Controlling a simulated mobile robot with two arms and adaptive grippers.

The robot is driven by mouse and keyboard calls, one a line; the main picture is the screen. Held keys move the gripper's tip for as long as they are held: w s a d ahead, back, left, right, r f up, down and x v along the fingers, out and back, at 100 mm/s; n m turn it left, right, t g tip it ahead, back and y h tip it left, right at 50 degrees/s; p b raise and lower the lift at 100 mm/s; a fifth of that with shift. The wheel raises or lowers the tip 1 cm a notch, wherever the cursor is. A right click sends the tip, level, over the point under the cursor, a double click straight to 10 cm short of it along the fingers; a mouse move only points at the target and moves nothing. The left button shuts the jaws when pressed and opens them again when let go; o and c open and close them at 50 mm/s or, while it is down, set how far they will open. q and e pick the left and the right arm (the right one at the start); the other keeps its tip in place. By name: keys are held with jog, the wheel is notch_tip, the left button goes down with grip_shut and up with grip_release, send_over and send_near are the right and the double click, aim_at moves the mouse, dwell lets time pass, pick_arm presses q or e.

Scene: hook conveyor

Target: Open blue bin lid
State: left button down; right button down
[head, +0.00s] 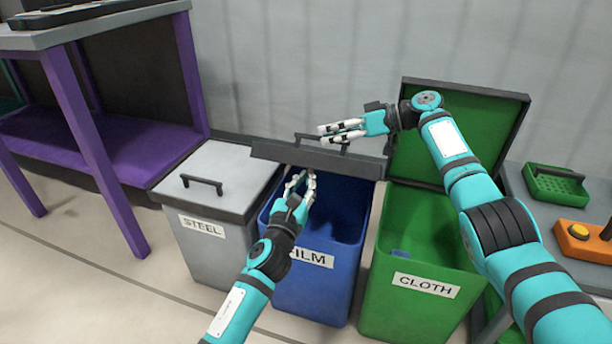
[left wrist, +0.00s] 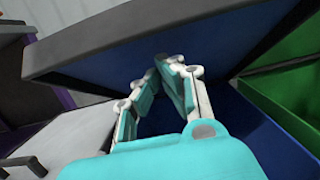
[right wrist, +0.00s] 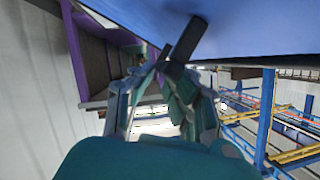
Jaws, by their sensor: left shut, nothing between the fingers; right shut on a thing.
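The blue bin (head: 318,290) with the FILM label stands between a grey and a green bin. Its dark-edged lid (head: 268,151) is raised partway, so the bin's blue inside shows; the lid's blue underside (left wrist: 130,50) fills the upper left wrist view. My right gripper (head: 323,134) is at the lid's dark handle (head: 300,137) and shut on it; a dark bar (right wrist: 186,38) between its fingers shows in the right wrist view. My left gripper (head: 306,176) is shut and empty, over the bin's opening below the raised lid. I cannot tell if it touches the lid.
The grey STEEL bin (head: 203,235) on the left has its lid closed. The green CLOTH bin (head: 410,309) on the right stands with its lid (head: 490,125) up.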

pick_arm(q)
jog(key=shift+w+d+r, duration=0.15)
jog(key=shift+w+r, duration=0.15)
jog(key=shift+r, duration=0.1)
pick_arm(e)
jog(key=shift+w+d+f, duration=0.1)
jog(key=shift+d+f, duration=0.05)
jog(key=shift+f, duration=0.15)
pick_arm(q)
jog(key=shift+w+d+r, duration=0.1)
jog(key=shift+w+r, duration=0.4)
jog(key=shift+r, duration=0.35)
pick_arm(e)
jog(key=shift+f, duration=0.2)
jog(key=c, duration=1.7)
grip_release()
jog(key=o, duration=0.3)
pick_arm(q)
jog(key=shift+f, duration=0.15)
pick_arm(e)
jog(key=shift+o, duration=0.2)
jog(key=shift+r, duration=0.2)
